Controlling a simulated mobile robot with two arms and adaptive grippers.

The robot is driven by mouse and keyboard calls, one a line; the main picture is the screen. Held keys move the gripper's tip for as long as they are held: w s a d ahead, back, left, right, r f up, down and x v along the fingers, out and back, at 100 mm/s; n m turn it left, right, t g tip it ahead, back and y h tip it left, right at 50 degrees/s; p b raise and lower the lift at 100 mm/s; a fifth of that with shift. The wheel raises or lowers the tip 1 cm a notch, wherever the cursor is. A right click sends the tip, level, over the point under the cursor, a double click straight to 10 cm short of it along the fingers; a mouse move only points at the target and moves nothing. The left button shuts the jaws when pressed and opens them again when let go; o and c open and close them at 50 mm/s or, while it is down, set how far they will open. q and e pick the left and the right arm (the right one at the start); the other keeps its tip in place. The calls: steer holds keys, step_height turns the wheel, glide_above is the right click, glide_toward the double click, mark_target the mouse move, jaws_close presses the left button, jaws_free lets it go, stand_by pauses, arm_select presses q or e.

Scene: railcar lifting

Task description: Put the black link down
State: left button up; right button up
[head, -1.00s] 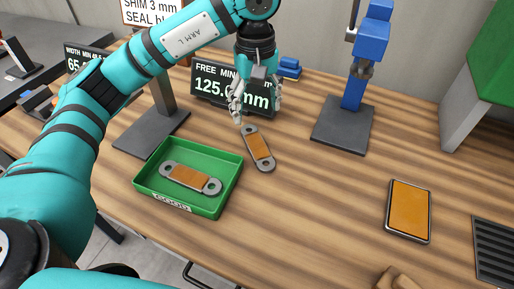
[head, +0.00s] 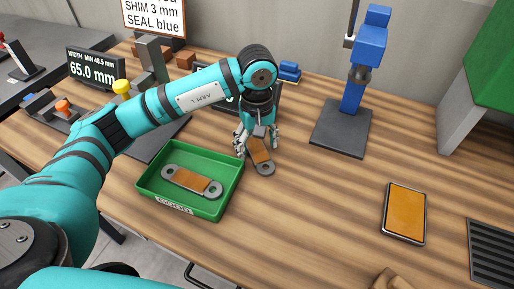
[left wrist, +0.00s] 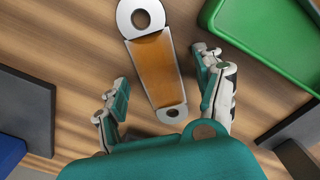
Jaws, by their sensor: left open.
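A flat grey link with an eye at each end and an orange-brown middle (head: 262,157) lies on the wooden table, to the right of the green tray (head: 229,193). My left gripper (head: 256,148) is over it, fingers pointing down. In the left wrist view the link (left wrist: 156,72) lies between the two spread fingers, with a gap on each side, so the gripper (left wrist: 163,75) is open. A second similar link (head: 191,181) lies inside the tray. Neither link looks plainly black. My right gripper is out of view.
A blue press on a dark base (head: 342,135) stands at the back. A framed orange panel (head: 405,211) and a dark grille (head: 492,255) lie at right. A display reading 65.0 mm (head: 95,69) stands at back left. The table's middle is clear.

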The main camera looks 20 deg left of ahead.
arm_select(q)
jaws_close()
steer(key=shift+r, duration=0.1)
stand_by(0.3)
steer(key=shift+r, duration=0.1)
